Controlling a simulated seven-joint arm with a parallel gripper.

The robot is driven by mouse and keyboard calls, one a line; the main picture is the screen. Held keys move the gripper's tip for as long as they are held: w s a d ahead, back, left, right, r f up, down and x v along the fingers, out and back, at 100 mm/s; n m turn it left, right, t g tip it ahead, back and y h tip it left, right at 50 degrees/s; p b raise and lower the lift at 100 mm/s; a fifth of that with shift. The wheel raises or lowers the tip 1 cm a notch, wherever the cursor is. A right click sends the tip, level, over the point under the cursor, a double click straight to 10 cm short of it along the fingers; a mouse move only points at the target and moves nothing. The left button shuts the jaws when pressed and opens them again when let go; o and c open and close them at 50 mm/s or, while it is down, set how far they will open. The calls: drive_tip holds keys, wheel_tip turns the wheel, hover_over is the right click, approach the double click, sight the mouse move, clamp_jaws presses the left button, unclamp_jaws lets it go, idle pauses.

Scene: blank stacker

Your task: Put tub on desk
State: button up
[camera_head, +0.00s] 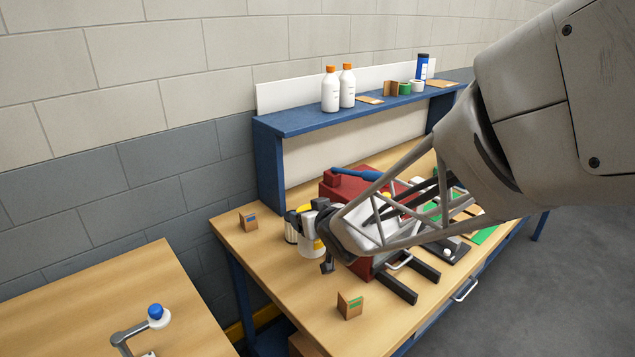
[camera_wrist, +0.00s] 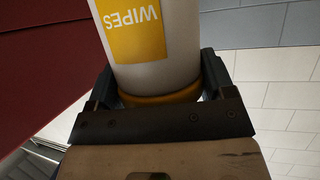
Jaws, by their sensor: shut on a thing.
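The tub is a white wipes container with a yellow label and yellow band. In the head view the tub (camera_head: 307,230) is near the left end of the blue-framed wooden workbench (camera_head: 262,242), partly hidden by my gripper (camera_head: 322,232). In the wrist view the tub (camera_wrist: 180,30) sits between both fingers of my gripper (camera_wrist: 158,88), with its WIPES lettering upside down. My gripper is shut on it. I cannot tell whether the tub touches the bench top. A second wooden surface (camera_head: 110,310), possibly the desk, is at the lower left.
A red toolbox-like block (camera_head: 372,185) stands right beside the tub. A silver can (camera_head: 291,228) is just left of it. Bottles (camera_head: 331,92) stand on the blue shelf (camera_head: 292,122). A jointed grey arm with a blue knob (camera_head: 156,311) rises over the lower-left surface.

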drive_tip(key=s+a+n+g+y, duration=0.2)
drive_tip(key=a+n+g+y, duration=0.25)
drive_tip(key=a, duration=3.05)
drive_tip(key=s+a+n+g, duration=0.1)
drive_tip(key=s+a+n, duration=0.1)
drive_tip(key=s+a, duration=0.4)
drive_tip(key=s+a+f+n+g+y, duration=0.1)
drive_tip(key=s+a, duration=0.6)
drive_tip(key=a, duration=0.8)
drive_tip(key=s+a+n+g, duration=0.2)
drive_tip(key=s+a, duration=0.5)
drive_tip(key=a, duration=0.4)
drive_tip(key=shift+f+n+g+y, duration=0.3)
drive_tip(key=shift+n+g+y, duration=0.05)
drive_tip(key=shift+g, duration=0.4)
drive_tip(key=shift+a, duration=0.1)
drive_tip(key=shift+f, duration=2.05)
